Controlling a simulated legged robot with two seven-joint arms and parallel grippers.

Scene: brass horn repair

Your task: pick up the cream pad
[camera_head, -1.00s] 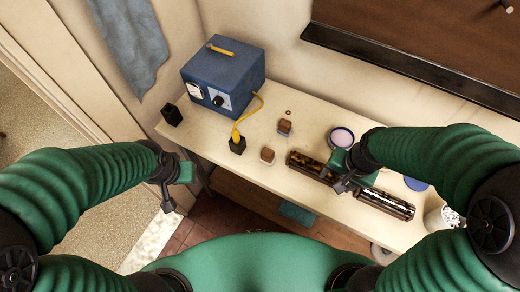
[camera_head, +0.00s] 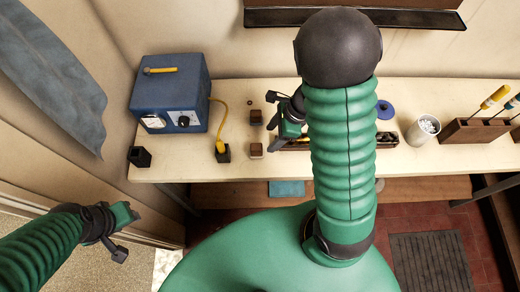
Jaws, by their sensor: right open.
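I cannot make out a cream pad for certain. Two small brown blocks stand on the bench: one at the back (camera_head: 256,117) and one nearer the front edge (camera_head: 256,150), whose top looks paler. A tiny brown ring (camera_head: 249,102) lies behind them. My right gripper (camera_head: 272,110) is open, just right of the back block and seemingly above the bench; I see nothing between its fingers. My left gripper (camera_head: 122,240) hangs in front of the bench at lower left, away from the blocks; its jaw opening is unclear.
A blue power box (camera_head: 170,100) stands at left, with a yellow-handled tool in a black holder (camera_head: 222,153) beside it. An empty-looking black cup (camera_head: 139,157) is near the left edge. My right arm hides much of the dark tray (camera_head: 295,145). A white cup (camera_head: 423,130) and a tool rack (camera_head: 475,131) stand right.

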